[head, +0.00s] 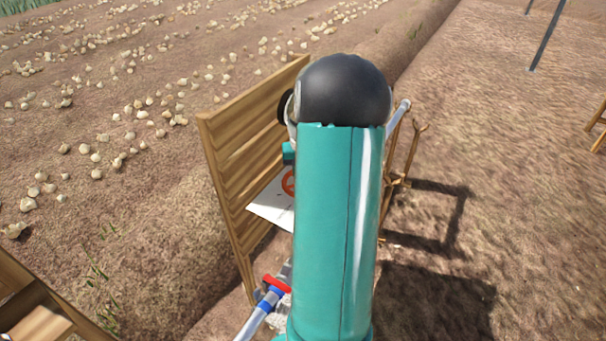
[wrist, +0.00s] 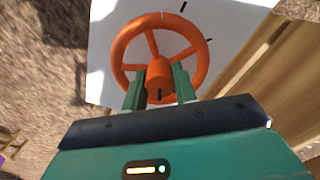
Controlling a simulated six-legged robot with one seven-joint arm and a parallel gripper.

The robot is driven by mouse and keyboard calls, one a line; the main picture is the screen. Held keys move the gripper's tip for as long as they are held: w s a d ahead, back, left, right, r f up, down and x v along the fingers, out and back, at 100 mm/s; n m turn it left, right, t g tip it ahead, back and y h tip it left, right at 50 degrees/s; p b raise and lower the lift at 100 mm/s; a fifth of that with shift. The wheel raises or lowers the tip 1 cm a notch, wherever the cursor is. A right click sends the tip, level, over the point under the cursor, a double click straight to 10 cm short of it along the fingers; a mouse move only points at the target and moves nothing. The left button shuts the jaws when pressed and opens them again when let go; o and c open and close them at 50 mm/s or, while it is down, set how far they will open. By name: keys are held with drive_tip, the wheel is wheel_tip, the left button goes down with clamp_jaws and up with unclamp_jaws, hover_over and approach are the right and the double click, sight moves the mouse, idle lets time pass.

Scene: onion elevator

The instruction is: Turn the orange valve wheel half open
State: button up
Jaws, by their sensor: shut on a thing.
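The orange valve wheel (wrist: 159,72) fills the top middle of the wrist view, with a round rim, spokes and a thick central hub. My gripper (wrist: 158,86) has its two green fingers on either side of the hub and is shut on it. A small dark mark shows low on the hub. A white panel (wrist: 110,20) lies behind the wheel, with short black tick marks beyond the rim at the upper right. In the head view only a sliver of the orange wheel (head: 288,183) shows beside the white panel (head: 266,209); my arm hides the rest and my gripper.
A slatted wooden board (head: 225,150) stands left of my arm. A pipe with a red handle (head: 277,284) and a blue collar lies low in front. A wooden crate (head: 40,318) is at the lower left. Onions lie on the soil beyond. Bare ground is at right.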

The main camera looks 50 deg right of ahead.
drive_tip(key=n, duration=1.3)
drive_tip(key=shift+n, duration=0.4)
drive_tip(key=o, duration=1)
drive_tip(key=shift+r, duration=0.1)
wheel_tip(320, 180, up, 14)
drive_tip(key=shift+f, duration=0.15)
